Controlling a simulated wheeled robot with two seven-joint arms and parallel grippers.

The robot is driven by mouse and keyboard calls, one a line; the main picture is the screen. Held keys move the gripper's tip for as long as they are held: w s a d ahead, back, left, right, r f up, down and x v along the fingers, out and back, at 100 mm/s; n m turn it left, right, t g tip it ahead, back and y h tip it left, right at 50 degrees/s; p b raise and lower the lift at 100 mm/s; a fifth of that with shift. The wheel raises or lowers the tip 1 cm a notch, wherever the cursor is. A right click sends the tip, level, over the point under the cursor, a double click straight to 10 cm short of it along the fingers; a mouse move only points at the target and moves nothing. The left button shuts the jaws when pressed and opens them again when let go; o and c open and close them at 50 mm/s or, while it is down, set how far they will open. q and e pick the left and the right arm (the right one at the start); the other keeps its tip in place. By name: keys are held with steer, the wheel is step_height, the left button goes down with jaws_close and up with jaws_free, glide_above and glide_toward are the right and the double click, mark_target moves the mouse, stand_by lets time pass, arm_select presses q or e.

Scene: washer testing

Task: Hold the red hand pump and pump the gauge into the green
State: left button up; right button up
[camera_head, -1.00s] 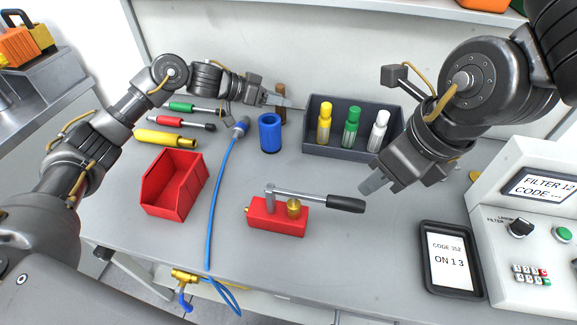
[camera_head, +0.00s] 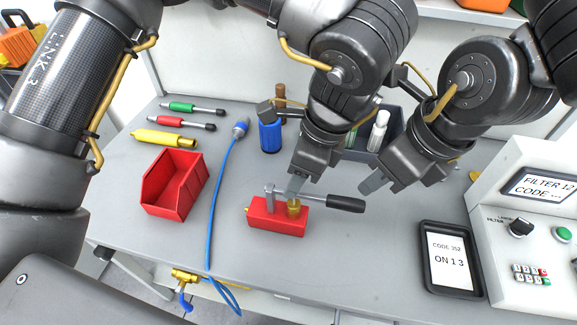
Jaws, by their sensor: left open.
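The red hand pump (camera_head: 274,226) sits on the grey table in front of me, with a brass knob (camera_head: 293,208) on top. Its lever runs to the right and ends in a black handle (camera_head: 346,204). My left gripper (camera_head: 295,187) points down just above the pump body, near the lever and knob; it is open, and I cannot tell whether it touches the pump. My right gripper (camera_head: 372,184) is right of and above the black handle, apart from it, with its fingertips close together in this view. I cannot make out a gauge dial.
A red bin (camera_head: 174,184) stands left of the pump. A blue hose (camera_head: 217,185) runs down the table between them. A blue cylinder (camera_head: 270,136) and a dark tray (camera_head: 396,122) stand behind. A tablet (camera_head: 450,258) and a control panel (camera_head: 530,240) are at the right.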

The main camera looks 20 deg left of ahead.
mark_target(269, 197)
arm_select(q)
steer(key=shift+a+r+y, duration=0.4)
steer(key=shift+a+y, duration=0.2)
steer(key=shift+a, duration=0.25)
steer(key=x, duration=1.1)
steer(key=shift+w+d, duration=0.1)
steer(key=shift+w, duration=0.05)
jaws_close()
